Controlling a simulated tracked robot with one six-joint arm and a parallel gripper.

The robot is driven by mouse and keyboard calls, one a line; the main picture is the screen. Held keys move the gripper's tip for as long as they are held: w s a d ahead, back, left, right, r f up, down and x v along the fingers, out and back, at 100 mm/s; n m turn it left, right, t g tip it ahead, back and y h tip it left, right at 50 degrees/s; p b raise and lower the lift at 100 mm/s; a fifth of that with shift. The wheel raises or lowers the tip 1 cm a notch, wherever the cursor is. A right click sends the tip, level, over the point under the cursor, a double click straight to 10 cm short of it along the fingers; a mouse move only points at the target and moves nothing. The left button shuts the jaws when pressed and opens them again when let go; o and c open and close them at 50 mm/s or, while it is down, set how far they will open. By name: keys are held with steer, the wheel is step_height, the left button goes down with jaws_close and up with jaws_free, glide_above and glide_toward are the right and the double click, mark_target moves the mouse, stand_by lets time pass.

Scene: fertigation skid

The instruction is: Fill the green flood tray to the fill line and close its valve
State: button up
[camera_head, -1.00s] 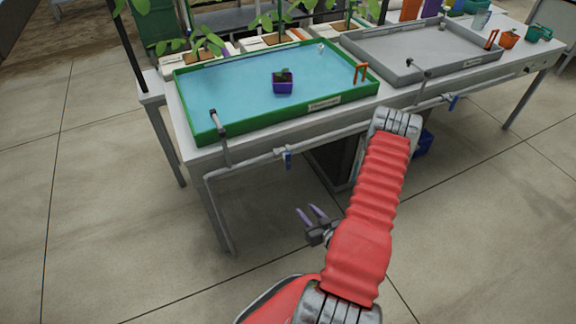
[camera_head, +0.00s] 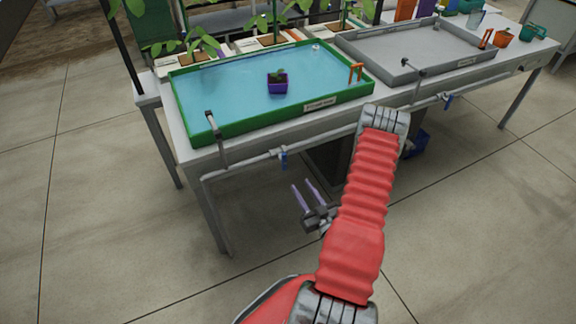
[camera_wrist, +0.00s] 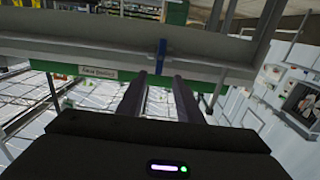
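The green flood tray (camera_head: 262,117) stands on the bench and holds blue water around a small purple pot (camera_head: 277,86) with a seedling. Whether the water meets a fill line cannot be made out. A blue valve handle (camera_head: 283,159) hangs from the pipe under the tray's front edge. In the wrist view this handle (camera_wrist: 161,57) lies upright across the grey pipe. My gripper (camera_head: 303,184) is open and empty, below and slightly right of the handle, apart from it. In the wrist view its two fingers (camera_wrist: 156,84) point toward the handle, which shows between them.
A grey tray (camera_head: 425,52) stands to the right, with another blue valve handle (camera_head: 447,101) below it. An orange hook-shaped piece (camera_head: 356,72) sits on the green tray's right rim. The grey pipe (camera_head: 240,166) runs along the bench front. Floor before the bench is clear.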

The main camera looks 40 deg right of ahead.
mark_target(285, 162)
steer(key=x, duration=1.2)
steer(key=shift+w+d, duration=0.15)
steer(key=shift+w, duration=0.25)
steer(key=shift+c, duration=0.4)
jaws_close()
